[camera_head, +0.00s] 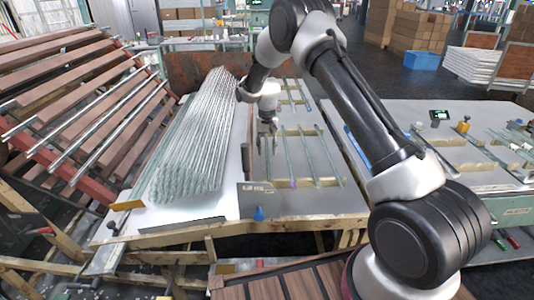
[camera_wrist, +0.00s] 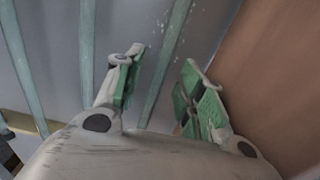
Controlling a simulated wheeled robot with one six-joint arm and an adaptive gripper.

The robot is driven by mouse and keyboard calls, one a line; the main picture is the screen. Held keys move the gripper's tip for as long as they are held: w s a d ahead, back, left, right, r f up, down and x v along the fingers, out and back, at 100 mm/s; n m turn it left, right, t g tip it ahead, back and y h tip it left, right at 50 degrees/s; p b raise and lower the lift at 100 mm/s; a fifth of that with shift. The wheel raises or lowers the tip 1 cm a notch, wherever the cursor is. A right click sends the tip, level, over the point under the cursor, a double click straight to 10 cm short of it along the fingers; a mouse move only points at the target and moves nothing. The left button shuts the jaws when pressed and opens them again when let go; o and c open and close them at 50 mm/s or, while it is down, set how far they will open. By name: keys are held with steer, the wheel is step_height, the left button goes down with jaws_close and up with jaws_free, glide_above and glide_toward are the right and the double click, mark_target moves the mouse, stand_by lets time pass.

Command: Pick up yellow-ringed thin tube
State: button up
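Several thin glass tubes lie on the grey table, among them a tube (camera_head: 308,150) right of my gripper (camera_head: 267,128). No yellow ring can be made out on any of them, so I cannot tell which is the yellow-ringed one. My gripper points down over the left part of this tube row. In the wrist view my gripper (camera_wrist: 162,88) has its two green-padded fingers apart, with nothing held between them. A pale green tube (camera_wrist: 168,60) runs behind the gap between the fingers. Two more tubes show to the left (camera_wrist: 88,45) and far left (camera_wrist: 22,70).
A large bundle of glass tubes (camera_head: 195,140) lies left of my gripper. A sloped wooden rack (camera_head: 80,90) stands further left. A rusty brown panel (camera_head: 200,70) stands behind the bundle. A second table (camera_head: 420,115) is at the right.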

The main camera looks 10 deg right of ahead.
steer(key=shift+f, duration=0.25)
jaws_close()
steer(key=shift+r, duration=0.1)
